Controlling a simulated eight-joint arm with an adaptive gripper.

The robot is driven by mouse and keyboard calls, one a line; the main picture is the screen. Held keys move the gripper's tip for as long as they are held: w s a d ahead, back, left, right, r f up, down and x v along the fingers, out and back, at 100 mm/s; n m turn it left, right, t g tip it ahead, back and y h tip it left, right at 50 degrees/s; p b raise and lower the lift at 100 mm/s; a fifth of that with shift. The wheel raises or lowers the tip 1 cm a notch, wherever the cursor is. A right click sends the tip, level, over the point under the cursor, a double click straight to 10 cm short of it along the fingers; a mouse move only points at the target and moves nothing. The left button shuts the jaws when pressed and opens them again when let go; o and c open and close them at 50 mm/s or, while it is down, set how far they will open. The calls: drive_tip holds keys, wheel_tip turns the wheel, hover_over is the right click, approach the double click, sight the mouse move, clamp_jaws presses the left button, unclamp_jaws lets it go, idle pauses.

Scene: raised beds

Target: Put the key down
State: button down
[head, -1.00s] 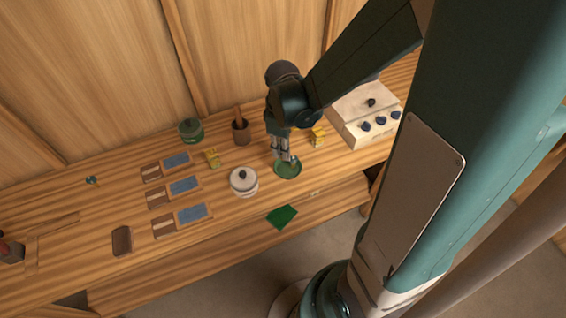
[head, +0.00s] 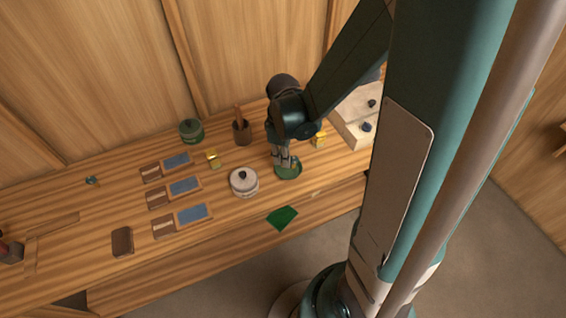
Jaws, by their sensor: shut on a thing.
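My gripper (head: 286,161) points down over a small round green dish (head: 290,176) near the front of the wooden bench. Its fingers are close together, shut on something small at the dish. The key cannot be made out at this size; the fingers hide what lies between them. Whether the held thing touches the dish cannot be told.
A white lidded pot (head: 244,184) stands just left of the dish. A brown cup (head: 242,134), a yellow block (head: 319,139) and a pale box with dark knobs (head: 352,128) stand behind. A green cloth-like piece (head: 282,218) lies at the front edge. Blue-and-brown trays (head: 184,187) lie left.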

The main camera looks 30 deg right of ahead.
drive_tip(key=shift+f, duration=1.45)
drive_tip(key=shift+f+b, duration=0.2)
drive_tip(key=shift+b, duration=0.15)
drive_tip(key=c, duration=2.5)
unclamp_jaws()
drive_tip(key=shift+r+p, duration=0.25)
drive_tip(key=shift+p, duration=0.05)
drive_tip(key=shift+r+p, duration=0.55)
drive_tip(key=shift+r, duration=5.4)
drive_tip(key=shift+r, duration=0.1)
